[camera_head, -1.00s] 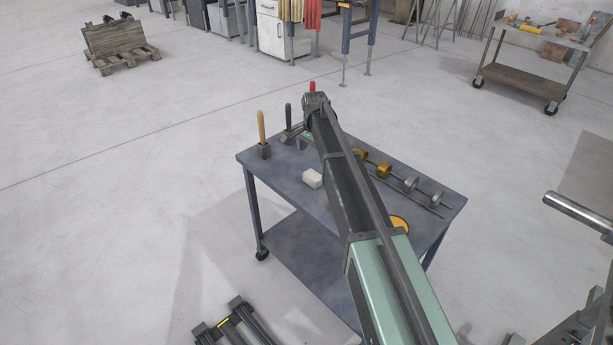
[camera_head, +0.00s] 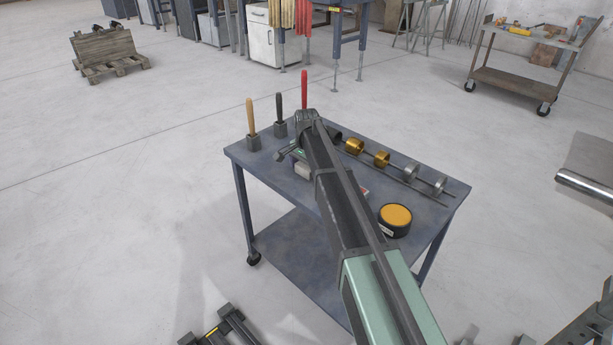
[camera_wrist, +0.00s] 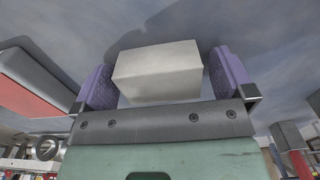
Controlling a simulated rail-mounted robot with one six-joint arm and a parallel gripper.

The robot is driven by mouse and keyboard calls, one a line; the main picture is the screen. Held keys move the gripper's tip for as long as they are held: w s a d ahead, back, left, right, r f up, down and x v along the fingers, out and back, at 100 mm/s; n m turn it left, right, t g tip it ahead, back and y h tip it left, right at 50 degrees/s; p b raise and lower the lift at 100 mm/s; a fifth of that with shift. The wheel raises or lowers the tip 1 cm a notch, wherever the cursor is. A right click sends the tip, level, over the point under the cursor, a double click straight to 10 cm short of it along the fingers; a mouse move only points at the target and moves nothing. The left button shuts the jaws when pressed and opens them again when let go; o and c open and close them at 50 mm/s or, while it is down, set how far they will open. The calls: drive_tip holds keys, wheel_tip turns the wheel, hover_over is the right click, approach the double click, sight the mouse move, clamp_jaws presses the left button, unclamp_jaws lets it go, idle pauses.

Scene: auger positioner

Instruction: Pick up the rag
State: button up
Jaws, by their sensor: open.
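The rag looks like a small off-white folded block (camera_wrist: 158,72). It lies on the blue-grey cart top (camera_head: 262,165), and part of it shows beside my arm in the head view (camera_head: 303,169). In the wrist view my gripper (camera_wrist: 163,78) has its two purple fingers on either side of the rag, left and right. The jaws are open, with narrow gaps to the rag. Whether a finger touches it, or how high the fingertips are above the cart, I cannot tell. My arm hides part of the rag in the head view.
A grey-and-red block (camera_wrist: 45,80) lies close to the left finger in the wrist view. Tools with tan (camera_head: 251,115), black (camera_head: 279,112) and red (camera_head: 304,90) handles stand along the back. Brass and steel rings (camera_head: 382,158) and a round yellow-topped tin (camera_head: 395,216) sit at right.

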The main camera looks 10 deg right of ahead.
drive_tip(key=c, duration=0.9)
drive_tip(key=shift+r, duration=0.1)
drive_tip(key=shift+c, duration=0.2)
drive_tip(key=shift+r, duration=0.1)
wheel_tip(320, 180, up, 20)
drive_tip(key=p, duration=2)
